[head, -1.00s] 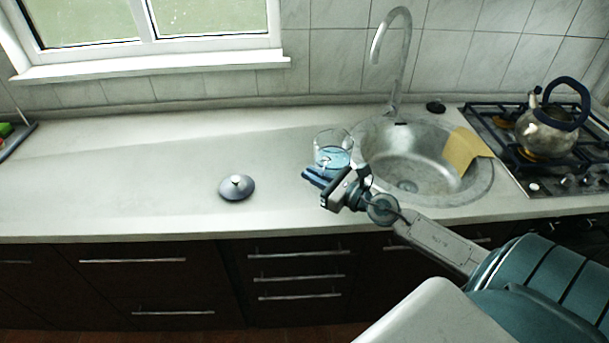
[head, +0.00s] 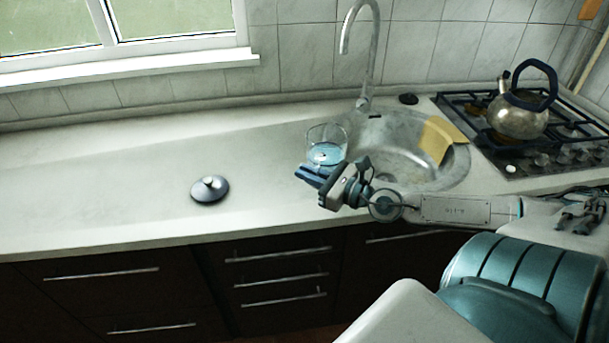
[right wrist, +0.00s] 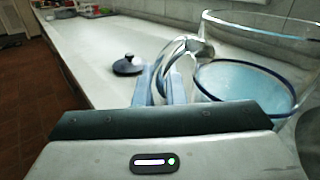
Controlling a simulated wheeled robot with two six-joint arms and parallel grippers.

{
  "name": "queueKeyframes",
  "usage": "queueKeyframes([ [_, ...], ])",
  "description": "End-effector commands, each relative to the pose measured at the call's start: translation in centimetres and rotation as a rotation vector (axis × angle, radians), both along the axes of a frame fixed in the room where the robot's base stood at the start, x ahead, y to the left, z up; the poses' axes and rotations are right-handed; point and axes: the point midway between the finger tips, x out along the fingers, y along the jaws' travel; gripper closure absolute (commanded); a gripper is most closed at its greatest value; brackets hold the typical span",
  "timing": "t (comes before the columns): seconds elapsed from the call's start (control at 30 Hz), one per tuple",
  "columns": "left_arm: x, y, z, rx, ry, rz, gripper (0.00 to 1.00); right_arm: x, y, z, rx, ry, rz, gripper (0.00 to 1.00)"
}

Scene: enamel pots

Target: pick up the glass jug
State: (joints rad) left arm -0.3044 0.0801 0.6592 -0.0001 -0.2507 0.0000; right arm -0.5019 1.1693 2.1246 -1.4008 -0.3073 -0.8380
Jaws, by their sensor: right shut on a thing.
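The glass jug (head: 327,146) is clear with a bluish lower part and stands on the worktop just left of the sink in the head view. In the right wrist view the jug (right wrist: 245,85) fills the right side, with its glass handle toward the fingers. My right gripper (head: 308,174) is at the near side of the jug. In the right wrist view its two blue fingers (right wrist: 160,88) are shut on the jug's handle. Whether the jug's base touches the worktop is hidden by the gripper. My left gripper is not in view.
The round sink (head: 400,150) with a yellow cloth (head: 439,139) and a tall tap (head: 366,60) is at the right. A kettle (head: 519,115) stands on the hob (head: 470,110).

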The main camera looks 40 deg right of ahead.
Motion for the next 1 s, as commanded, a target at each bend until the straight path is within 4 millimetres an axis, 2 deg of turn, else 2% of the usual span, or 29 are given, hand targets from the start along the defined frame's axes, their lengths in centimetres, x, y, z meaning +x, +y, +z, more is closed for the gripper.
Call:
queueKeyframes([
  [0.27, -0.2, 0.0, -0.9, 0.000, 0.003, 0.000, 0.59, -0.7, 0.3, 0.1, 0.001, -0.006, 0.017, 1.00],
  [0.3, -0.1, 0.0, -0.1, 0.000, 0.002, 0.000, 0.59, -1.0, 0.1, 0.5, 0.003, -0.004, 0.013, 1.00],
  [0.5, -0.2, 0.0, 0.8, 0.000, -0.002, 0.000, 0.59, -1.9, -0.4, 0.5, 0.001, -0.004, 0.007, 1.00],
  [0.8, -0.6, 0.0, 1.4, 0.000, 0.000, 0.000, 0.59, -2.8, -0.6, 0.6, 0.002, -0.007, 0.011, 1.00],
  [1.0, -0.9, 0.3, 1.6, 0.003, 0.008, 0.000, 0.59, -2.6, -1.1, 0.9, 0.006, -0.008, -0.008, 1.00],
])
